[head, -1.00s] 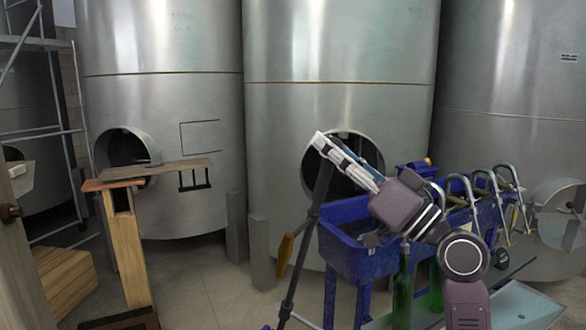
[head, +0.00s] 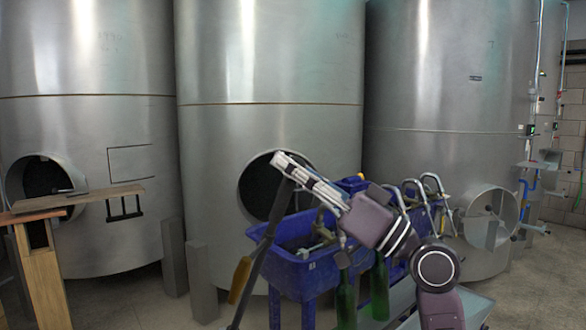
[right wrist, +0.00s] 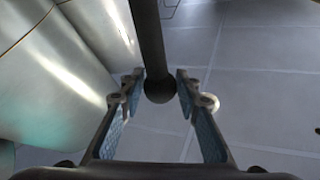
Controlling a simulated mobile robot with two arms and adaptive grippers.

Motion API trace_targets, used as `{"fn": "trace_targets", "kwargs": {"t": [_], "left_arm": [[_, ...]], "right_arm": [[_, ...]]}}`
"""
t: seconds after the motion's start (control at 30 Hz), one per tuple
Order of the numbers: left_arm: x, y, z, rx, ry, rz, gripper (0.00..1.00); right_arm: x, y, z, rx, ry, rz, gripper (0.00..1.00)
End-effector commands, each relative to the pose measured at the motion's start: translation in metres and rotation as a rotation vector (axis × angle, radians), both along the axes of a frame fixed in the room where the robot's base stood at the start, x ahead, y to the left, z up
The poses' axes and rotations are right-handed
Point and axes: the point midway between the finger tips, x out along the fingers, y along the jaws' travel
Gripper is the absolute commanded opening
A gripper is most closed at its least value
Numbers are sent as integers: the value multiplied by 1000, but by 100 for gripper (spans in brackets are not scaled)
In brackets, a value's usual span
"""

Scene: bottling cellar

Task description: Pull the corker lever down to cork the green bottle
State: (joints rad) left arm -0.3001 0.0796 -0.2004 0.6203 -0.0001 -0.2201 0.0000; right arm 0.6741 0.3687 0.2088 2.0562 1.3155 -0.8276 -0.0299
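A dark lever rod (head: 263,249) slants upward in the head view. Its top end is covered by my right gripper (head: 281,162). In the right wrist view a dark rod (right wrist: 149,35) ends in a round knob (right wrist: 160,90) between the tips of my right gripper (right wrist: 160,78). The two fingers stand apart on either side of the knob; firm contact does not show. A green bottle (head: 346,302) stands below my right arm, with a second green bottle (head: 380,290) to its right. My left gripper is out of view.
A blue trough (head: 300,272) with several curved metal spouts (head: 432,184) stands behind my right arm. An amber piece (head: 240,280) hangs left of the rod. A wooden stand (head: 44,285) is at far left. Large steel tanks (head: 270,60) fill the back.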

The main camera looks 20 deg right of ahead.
Motion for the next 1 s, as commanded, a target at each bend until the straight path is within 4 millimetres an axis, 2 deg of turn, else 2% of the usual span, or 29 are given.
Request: {"fn": "trace_targets", "kwargs": {"t": [0.03, 0.1, 0.47, 0.57, 1.0], "left_arm": [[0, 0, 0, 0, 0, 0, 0], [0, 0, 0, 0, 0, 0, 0], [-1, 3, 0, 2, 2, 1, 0], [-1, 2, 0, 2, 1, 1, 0], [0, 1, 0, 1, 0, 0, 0]], "right_arm": [[0, 0, 0, 0, 0, 0, 38], [0, 0, 0, 1, -1, 0, 45], [-3, -3, -2, 2, -1, -1, 45], [-11, -11, -9, 0, 2, -3, 45], [-68, -58, -48, 3, 2, -2, 45]]}}
